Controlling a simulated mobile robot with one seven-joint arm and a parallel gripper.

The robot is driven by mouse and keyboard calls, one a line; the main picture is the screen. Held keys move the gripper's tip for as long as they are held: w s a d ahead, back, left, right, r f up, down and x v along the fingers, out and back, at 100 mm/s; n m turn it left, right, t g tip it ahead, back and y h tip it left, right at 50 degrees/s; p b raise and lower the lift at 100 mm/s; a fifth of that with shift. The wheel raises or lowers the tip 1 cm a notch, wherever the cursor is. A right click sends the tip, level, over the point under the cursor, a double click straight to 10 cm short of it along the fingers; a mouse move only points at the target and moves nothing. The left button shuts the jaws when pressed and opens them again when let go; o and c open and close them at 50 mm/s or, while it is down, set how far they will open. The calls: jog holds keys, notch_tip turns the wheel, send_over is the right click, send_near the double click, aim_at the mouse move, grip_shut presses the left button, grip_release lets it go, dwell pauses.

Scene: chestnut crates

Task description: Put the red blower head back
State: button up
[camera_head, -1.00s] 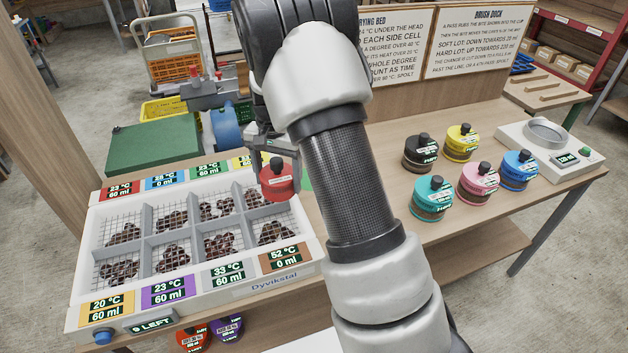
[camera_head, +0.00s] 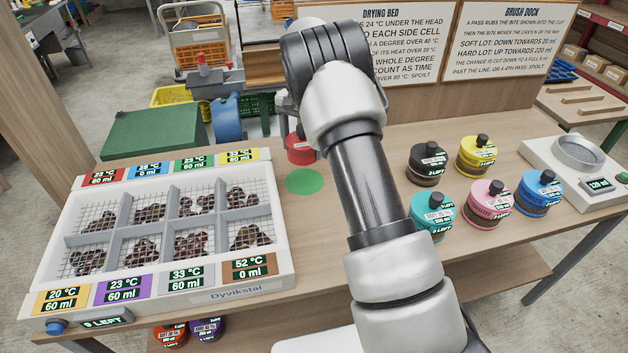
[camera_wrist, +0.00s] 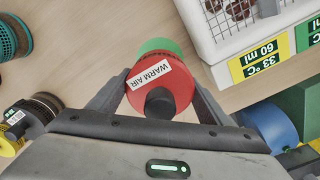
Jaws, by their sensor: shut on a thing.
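The red blower head (camera_head: 300,150), a short round red piece with a dark knob, hangs over the table behind the green round spot (camera_head: 304,181). In the wrist view the red head (camera_wrist: 180,92) shows a "WARM AIR" label. My gripper (camera_wrist: 163,95) has its two fingers shut on the head's sides. The green spot (camera_wrist: 160,46) shows partly from behind the head there, so the head covers part of it in that view. In the head view my arm hides most of the gripper. I cannot tell the exact height of the head.
The white drying bed (camera_head: 270,284), with chestnuts in its meshed cells, stands left of the green spot. Black (camera_head: 427,166), yellow (camera_head: 476,157), teal (camera_head: 433,215), pink (camera_head: 489,205) and blue (camera_head: 539,194) pots stand to the right. A white scale-like dock (camera_head: 600,172) is at far right.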

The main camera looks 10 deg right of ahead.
jog(key=shift+w+d+f, duration=0.1)
jog(key=shift+w+f, duration=0.05)
notch_tip(320, 180, down, 10)
jog(key=shift+r, duration=0.15)
dwell(0.3)
jog(key=shift+b, duration=0.35)
jog(key=o, duration=1.5)
jog(key=shift+f, duration=0.2)
